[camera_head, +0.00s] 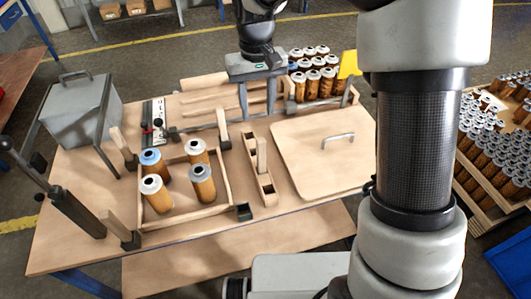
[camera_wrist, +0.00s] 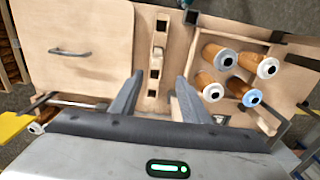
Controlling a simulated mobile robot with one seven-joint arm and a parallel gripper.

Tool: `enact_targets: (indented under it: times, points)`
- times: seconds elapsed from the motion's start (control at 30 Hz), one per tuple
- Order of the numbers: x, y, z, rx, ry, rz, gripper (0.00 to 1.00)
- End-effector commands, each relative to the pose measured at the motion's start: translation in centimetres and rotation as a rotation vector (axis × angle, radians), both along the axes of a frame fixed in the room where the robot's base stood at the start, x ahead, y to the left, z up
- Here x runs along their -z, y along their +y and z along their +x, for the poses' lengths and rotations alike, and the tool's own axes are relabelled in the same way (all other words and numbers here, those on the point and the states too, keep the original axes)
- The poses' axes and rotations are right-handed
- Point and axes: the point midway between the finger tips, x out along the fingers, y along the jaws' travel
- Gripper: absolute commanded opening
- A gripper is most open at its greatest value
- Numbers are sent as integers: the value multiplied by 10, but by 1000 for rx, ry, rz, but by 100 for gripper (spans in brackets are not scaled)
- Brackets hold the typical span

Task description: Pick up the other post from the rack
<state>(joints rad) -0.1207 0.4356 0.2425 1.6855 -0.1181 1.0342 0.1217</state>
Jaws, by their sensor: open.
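The rack (camera_head: 269,198) is a narrow wooden strip with dark square slots, lying between the cartridge tray and the handled board. One pale wooden post (camera_head: 262,155) stands upright in it near the middle; the other visible slots look empty. The rack also shows in the wrist view (camera_wrist: 151,100), with the post (camera_wrist: 158,51) seen nearly end-on. My gripper (camera_head: 258,117) is open and empty, above and behind the rack, apart from the post. In the wrist view its two fingers (camera_wrist: 158,85) straddle the rack's line, with the post beyond their tips.
The tray (camera_head: 190,218) holds several cartridges. Upright posts stand at its corners (camera_head: 122,144), (camera_head: 222,128), (camera_head: 118,228); its front right corner has a dark socket (camera_head: 243,211) without a post. A handled board (camera_head: 315,160) lies right of the rack. More cartridges (camera_head: 313,84) stand behind.

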Motion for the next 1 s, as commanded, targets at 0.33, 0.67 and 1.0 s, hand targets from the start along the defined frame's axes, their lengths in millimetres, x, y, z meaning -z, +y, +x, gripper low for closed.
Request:
enact_targets:
  times: [0.33, 0.67, 1.0]
  points:
    - [71, -1, -1, -1, 6, -2, 42]
    - [117, -1, 0, 0, 2, -1, 42]
    - [147, -8, 2, 1, 5, -1, 42]
